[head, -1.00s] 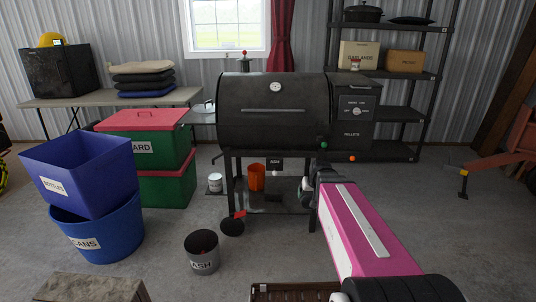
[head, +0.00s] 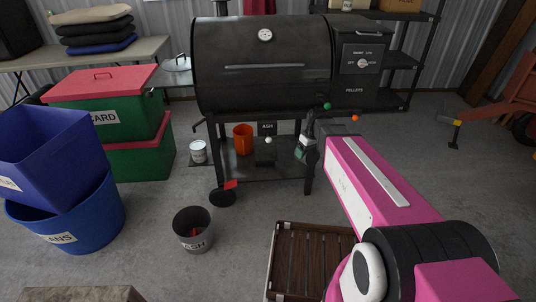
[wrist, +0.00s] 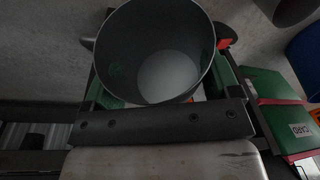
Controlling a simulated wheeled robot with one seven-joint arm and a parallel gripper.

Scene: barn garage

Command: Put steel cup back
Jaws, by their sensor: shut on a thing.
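The steel cup (wrist: 158,75) fills the upper middle of the wrist view, its open mouth toward the camera and its inside empty. My gripper (wrist: 160,45) is shut on it, with dark fingertips at its left and right sides. In the head view my gripper (head: 306,150) is small and in front of the grill's lower right side, near its front right leg. The cup cannot be made out clearly in the head view.
The black pellet grill (head: 263,75) stands ahead, with an orange bucket (head: 243,138) on its lower shelf. An ash bucket (head: 193,232) and a slatted brown crate (head: 300,262) are on the floor. Blue bins (head: 60,190) and green boxes (head: 120,125) stand left.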

